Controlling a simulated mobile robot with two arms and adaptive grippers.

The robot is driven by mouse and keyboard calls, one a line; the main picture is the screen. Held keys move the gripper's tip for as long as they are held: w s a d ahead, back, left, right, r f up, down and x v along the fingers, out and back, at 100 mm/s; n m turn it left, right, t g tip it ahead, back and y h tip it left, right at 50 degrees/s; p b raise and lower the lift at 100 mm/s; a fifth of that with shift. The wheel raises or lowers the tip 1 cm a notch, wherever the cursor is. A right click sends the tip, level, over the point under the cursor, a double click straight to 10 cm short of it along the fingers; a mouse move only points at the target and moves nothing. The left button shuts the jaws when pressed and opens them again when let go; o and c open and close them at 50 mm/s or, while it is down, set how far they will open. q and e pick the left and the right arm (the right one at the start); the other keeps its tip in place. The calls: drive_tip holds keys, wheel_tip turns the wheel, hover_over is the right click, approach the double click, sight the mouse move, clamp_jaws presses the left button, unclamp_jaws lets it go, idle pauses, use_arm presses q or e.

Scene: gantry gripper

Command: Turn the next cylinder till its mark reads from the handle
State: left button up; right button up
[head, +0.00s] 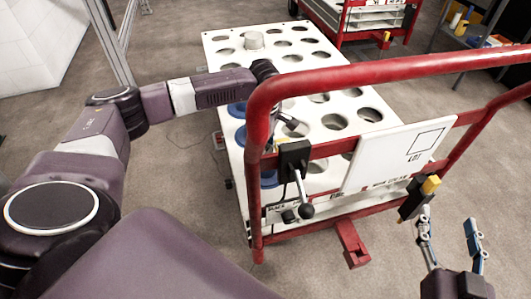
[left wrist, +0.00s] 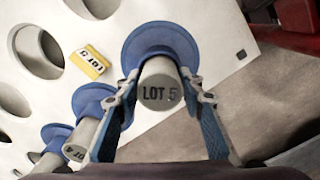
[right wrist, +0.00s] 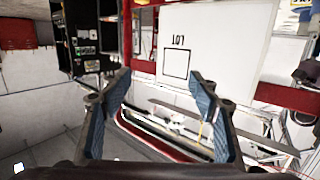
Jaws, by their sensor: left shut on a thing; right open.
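My left gripper (left wrist: 161,84) is shut on a grey cylinder (left wrist: 159,96) with a blue collar (left wrist: 160,40). Its end mark, "LOT 5", is nearly level and upright in the left wrist view. Two more grey cylinders with blue collars, one (left wrist: 80,140) with a tilted, partly legible mark, stand lower left. In the head view my left arm reaches over the white cart top (head: 222,52); the gripper is partly hidden by the red handle (head: 385,70). My right gripper (head: 449,222) is open and empty beside the handle's near side.
A yellow "LOT" tag (left wrist: 89,61) lies on the top among empty holes. A white board (head: 398,158) and a black lever (head: 305,200) are on the handle side. Another red cart (head: 372,20) stands behind.

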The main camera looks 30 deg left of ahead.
use_arm(q)
clamp_jaws()
use_arm(e)
drive_tip(key=shift+f, duration=0.15)
use_arm(q)
drive_tip(key=shift+r+p, duration=0.1)
drive_tip(key=shift+p, duration=0.6)
use_arm(e)
drive_tip(key=s+d+f+g+h, duration=0.1)
drive_tip(key=s+f+g, duration=0.2)
drive_tip(key=f, duration=0.4)
drive_tip(key=shift+d+g, duration=0.4)
idle(0.6)
drive_tip(key=shift+s, duration=0.1)
use_arm(q)
drive_tip(key=shift+p, duration=0.35)
use_arm(e)
drive_tip(key=shift+s+d+f+g+h, duration=0.2)
drive_tip(key=shift+s+d+f+g, duration=0.1)
drive_tip(key=shift+s+f+g, duration=0.4)
drive_tip(key=shift+s+d+f+g+h, duration=0.2)
drive_tip(key=shift+s+d+f+g, duration=0.15)
drive_tip(key=shift+s+f, duration=0.45)
